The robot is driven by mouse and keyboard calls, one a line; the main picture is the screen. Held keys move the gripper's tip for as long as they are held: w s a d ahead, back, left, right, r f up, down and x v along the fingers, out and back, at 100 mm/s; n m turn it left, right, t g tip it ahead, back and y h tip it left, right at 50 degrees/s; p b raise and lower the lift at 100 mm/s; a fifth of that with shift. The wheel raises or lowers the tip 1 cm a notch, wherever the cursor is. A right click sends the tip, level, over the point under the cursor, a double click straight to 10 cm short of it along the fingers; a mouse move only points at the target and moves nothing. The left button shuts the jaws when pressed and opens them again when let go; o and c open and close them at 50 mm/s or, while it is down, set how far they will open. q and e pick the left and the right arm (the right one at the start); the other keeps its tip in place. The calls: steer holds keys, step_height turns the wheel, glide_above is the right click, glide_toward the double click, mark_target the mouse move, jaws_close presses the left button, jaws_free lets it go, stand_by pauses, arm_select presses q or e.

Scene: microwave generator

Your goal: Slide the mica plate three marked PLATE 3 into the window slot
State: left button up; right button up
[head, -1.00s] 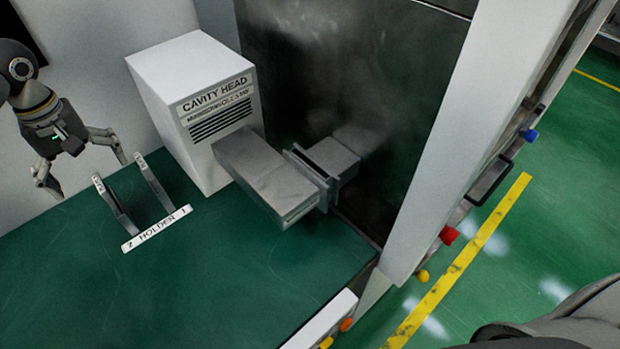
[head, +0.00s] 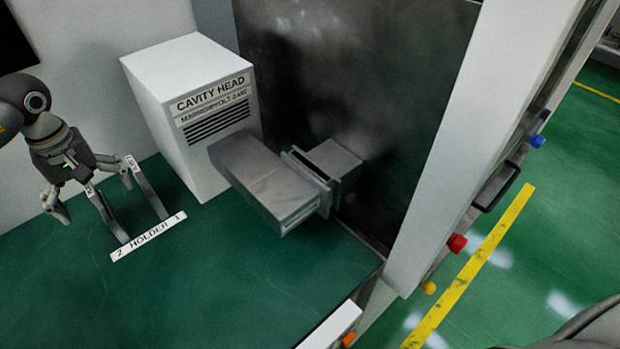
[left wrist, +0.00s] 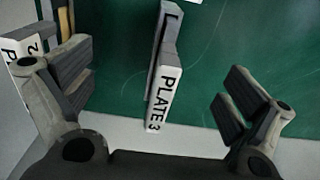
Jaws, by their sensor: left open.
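The mica plate marked PLATE 3 (left wrist: 163,98) stands between the spread fingers of my left gripper (left wrist: 160,95) in the left wrist view, apart from both. In the head view, my open left gripper (head: 92,195) is at the plate holder (head: 150,237), marked 2 and 1. Two upright dark slats stand there; the left one (head: 107,216) seems to be plate three, but its label is unreadable. The window slot (head: 309,178) appears to be the flanged joint in the grey waveguide, right of the cavity head. My right gripper is not in view.
Another labelled plate (left wrist: 24,62) is close beside the left-hand finger in the left wrist view. The white CAVITY HEAD box (head: 190,110) stands between the holder and waveguide (head: 265,188). The green table top (head: 210,290) is clear in front.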

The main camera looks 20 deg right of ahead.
arm_select(q)
steer(key=shift+c, duration=0.4)
stand_by(0.3)
jaws_close()
stand_by(0.5)
steer(key=shift+r, duration=0.15)
steer(key=shift+r+p, duration=2)
steer(key=shift+r, duration=0.9)
